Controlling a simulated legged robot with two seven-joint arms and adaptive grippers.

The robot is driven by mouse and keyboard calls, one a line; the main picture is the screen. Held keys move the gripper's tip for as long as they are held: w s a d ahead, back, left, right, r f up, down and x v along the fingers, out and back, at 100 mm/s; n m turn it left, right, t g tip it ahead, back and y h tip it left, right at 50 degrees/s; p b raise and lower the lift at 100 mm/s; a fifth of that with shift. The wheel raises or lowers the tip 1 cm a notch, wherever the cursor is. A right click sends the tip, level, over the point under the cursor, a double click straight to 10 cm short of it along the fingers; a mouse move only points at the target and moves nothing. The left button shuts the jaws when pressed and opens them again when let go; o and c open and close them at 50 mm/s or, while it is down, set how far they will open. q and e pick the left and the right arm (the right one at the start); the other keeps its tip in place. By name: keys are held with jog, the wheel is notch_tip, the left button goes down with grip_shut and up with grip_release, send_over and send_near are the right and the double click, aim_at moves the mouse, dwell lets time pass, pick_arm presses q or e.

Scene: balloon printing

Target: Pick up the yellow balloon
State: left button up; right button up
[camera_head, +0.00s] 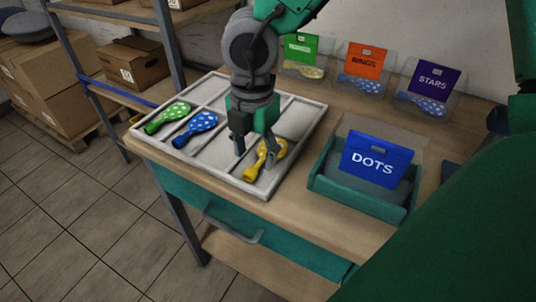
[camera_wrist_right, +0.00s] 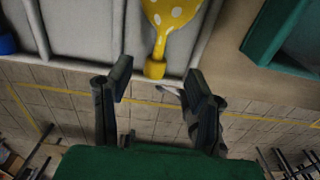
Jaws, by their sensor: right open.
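The yellow balloon (camera_head: 264,161) with white dots lies flat in the front right compartment of the pale divided tray (camera_head: 214,172). In the right wrist view its round part (camera_wrist_right: 172,16) is at the top, and its neck end (camera_wrist_right: 154,69) points down toward the fingers. My right gripper (camera_head: 254,147) is open and empty, just above and beside the balloon, partly covering it in the head view. In the right wrist view the fingers (camera_wrist_right: 160,90) stand apart, either side of the neck's line. My left gripper is not in view.
A green balloon (camera_head: 168,117) and a blue balloon (camera_head: 195,129) lie left in the tray. A teal box (camera_head: 352,200) with a blue DOTS sign (camera_head: 376,160) stands right. Green, orange and purple STARS (camera_head: 432,82) packs stand behind. The wooden table's front (camera_head: 290,225) is clear.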

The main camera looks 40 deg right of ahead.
aim_at(254, 167)
jog(key=f, duration=0.1)
jog(key=f+b, duration=0.1)
jog(key=f, duration=0.1)
jog(key=shift+d+f, duration=0.15)
jog(key=shift+d, duration=0.25)
jog(key=a, duration=0.1)
jog(key=a+f, duration=0.1)
jog(key=shift+a, duration=0.35)
jog(key=shift+a+r, duration=0.1)
jog(key=shift+a, duration=0.1)
jog(key=shift+c, duration=1.2)
jog(key=shift+d, duration=0.3)
jog(key=c, duration=0.5)
jog(key=shift+d, duration=0.75)
jog(key=shift+c, duration=0.8)
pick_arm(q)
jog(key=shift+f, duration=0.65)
pick_arm(e)
jog(key=shift+a, duration=0.1)
